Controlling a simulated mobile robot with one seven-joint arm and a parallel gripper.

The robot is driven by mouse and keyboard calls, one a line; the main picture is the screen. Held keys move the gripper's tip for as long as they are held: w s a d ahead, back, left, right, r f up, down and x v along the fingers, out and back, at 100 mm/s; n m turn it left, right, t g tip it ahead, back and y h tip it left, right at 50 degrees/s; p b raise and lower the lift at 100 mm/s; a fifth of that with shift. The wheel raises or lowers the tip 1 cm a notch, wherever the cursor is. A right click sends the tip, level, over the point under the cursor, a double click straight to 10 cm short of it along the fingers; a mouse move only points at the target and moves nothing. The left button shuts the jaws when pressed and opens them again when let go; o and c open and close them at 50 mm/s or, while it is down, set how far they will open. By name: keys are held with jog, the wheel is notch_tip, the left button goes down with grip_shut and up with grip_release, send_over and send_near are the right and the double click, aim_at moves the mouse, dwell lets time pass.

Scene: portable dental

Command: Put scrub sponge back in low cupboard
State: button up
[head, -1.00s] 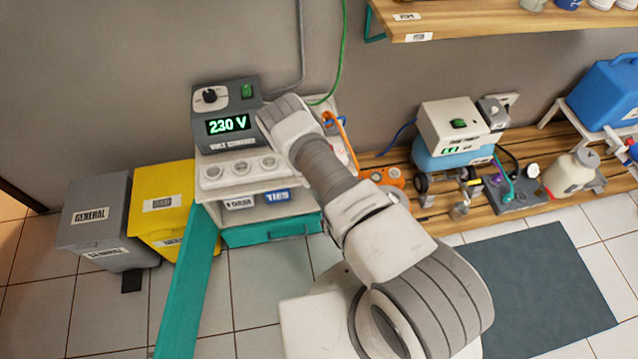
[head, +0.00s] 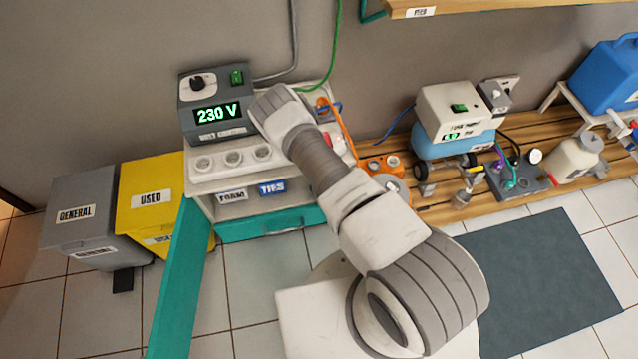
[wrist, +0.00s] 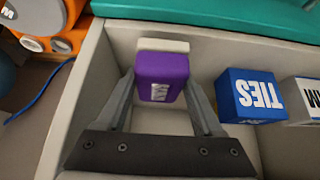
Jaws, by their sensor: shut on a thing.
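The scrub sponge (wrist: 162,78) is purple with a white layer along one edge and a small label. It shows in the wrist view between the fingers of my gripper (wrist: 160,84), which is shut on it. The sponge is within the pale-walled low cupboard (wrist: 82,88), near its side wall. I cannot tell whether it touches the cupboard floor. In the head view, the cupboard (head: 205,207) is below the 230 V unit, with its teal door (head: 178,285) swung open. My arm hides the gripper and sponge there.
A blue TIES box (wrist: 250,95) and a pale box (wrist: 303,98) stand beside the sponge, with a gap between. A teal drawer front (head: 270,222) is below the cupboard opening. A yellow USED bin (head: 150,200) and a grey GENERAL bin (head: 75,215) stand left.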

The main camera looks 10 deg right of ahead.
jog(key=shift+w+f+b, duration=0.4)
jog(key=shift+w+f, duration=0.2)
jog(key=shift+w, duration=0.2)
jog(key=shift+w+f+b, duration=0.35)
jog(key=shift+w+f, duration=0.2)
jog(key=shift+w, duration=0.2)
jog(key=shift+f, duration=0.2)
jog(key=o, duration=1.3)
jog(key=shift+r, duration=0.1)
